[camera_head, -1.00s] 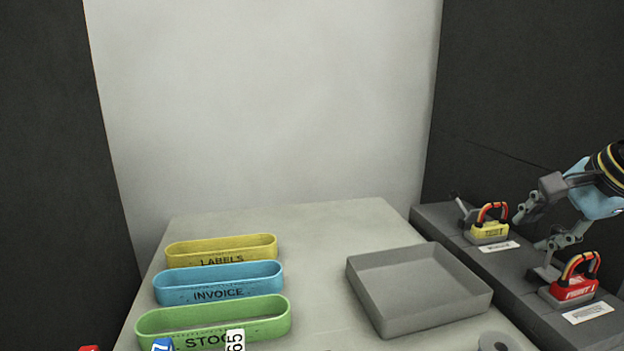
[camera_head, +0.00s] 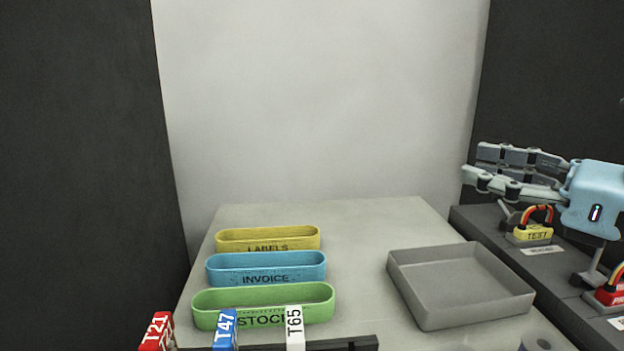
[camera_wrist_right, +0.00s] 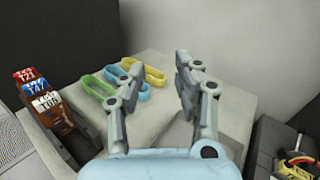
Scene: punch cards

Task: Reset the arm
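My right gripper (camera_head: 479,164) is at the right of the head view, raised above the dark side bench. Its fingers point left, toward the middle of the workspace, and hold nothing. In the right wrist view the two fingers (camera_wrist_right: 156,72) stand apart with a clear gap between them. The table with its bins shows beyond and below them. My left gripper is in neither view.
Yellow (camera_head: 268,233), blue (camera_head: 266,268) and green (camera_head: 263,300) oval bins stand on the table's left. An empty grey tray (camera_head: 402,290) is at the right. A yellow TEST device (camera_head: 532,234) sits on the side bench (camera_head: 480,220). Labelled cards (camera_head: 225,328) stand in front.

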